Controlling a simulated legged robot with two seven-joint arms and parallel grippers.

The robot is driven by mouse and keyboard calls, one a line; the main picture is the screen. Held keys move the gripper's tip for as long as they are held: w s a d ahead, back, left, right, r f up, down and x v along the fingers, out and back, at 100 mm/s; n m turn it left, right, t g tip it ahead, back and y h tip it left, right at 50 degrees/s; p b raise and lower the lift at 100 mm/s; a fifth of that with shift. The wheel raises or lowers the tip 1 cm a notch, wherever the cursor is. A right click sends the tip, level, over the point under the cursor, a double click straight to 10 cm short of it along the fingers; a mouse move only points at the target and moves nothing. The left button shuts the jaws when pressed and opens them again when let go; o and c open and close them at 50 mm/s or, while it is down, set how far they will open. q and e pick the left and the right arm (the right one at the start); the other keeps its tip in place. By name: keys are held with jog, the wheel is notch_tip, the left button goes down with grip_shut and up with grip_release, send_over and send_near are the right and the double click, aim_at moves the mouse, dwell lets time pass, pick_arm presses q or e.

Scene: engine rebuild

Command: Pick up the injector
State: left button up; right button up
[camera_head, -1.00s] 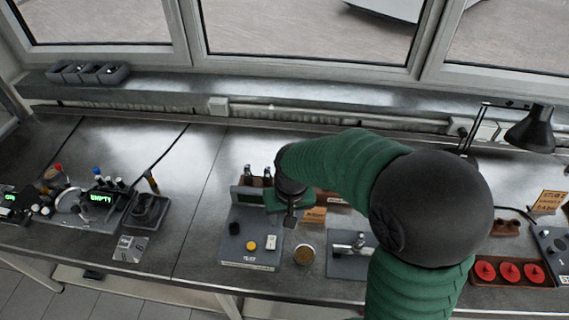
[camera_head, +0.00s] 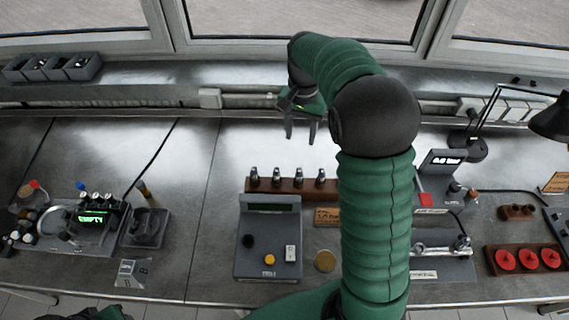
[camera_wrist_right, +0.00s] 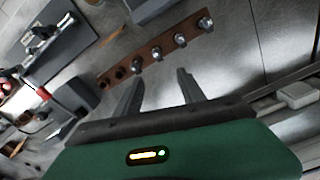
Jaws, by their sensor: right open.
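Several injectors (camera_head: 288,180), small with metal tops and dark bodies, stand upright in a row in a brown rack (camera_head: 264,186) at the back middle of the bench. In the right wrist view the injectors (camera_wrist_right: 180,41) stand along the rack (camera_wrist_right: 120,68), which also has empty holes at one end. My right gripper (camera_head: 300,133) is open and empty, beyond the rack on the window side, fingers pointing down. Its fingers (camera_wrist_right: 158,85) are apart from the injectors in the wrist view. A dark and green part of my left arm barely shows at the bottom left edge; its fingers are not clear.
A grey device (camera_head: 268,258) with a screen and buttons stands in front of the rack. A grey tray (camera_head: 440,266) with a metal part lies to the right, near red discs (camera_head: 527,259) and a desk lamp (camera_head: 468,148). Bare bench lies left of the rack.

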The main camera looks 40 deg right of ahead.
jog(key=p, duration=0.1)
send_near(300, 170)
jog(key=s+f, duration=0.2)
jog(key=f, duration=0.1)
jog(key=w+f, duration=0.2)
jog(key=f, duration=0.1)
jog(key=shift+d+f+p, duration=0.1)
jog(key=shift+d+p, duration=0.2)
jog(key=f, duration=0.1)
jog(key=f+p, duration=0.1)
jog(key=f, duration=0.1)
jog(key=shift+a+f+p, duration=0.3)
jog(key=shift+a+f, duration=0.05)
jog(key=shift+s+f, duration=0.2)
jog(key=shift+f, duration=0.05)
jog(key=shift+w+f, duration=0.15)
jog(key=shift+w, duration=0.1)
jog(key=c, duration=0.5)
jog(key=shift+d, duration=0.1)
jog(key=c, duration=0.4)
pick_arm(q)
jog(key=s+r, duration=0.1)
jog(key=r, duration=0.1)
jog(key=s+r, duration=0.1)
jog(key=r, duration=0.1)
jog(key=shift+s, duration=0.15)
pick_arm(e)
jog(key=shift+s, duration=0.15)
grip_shut()
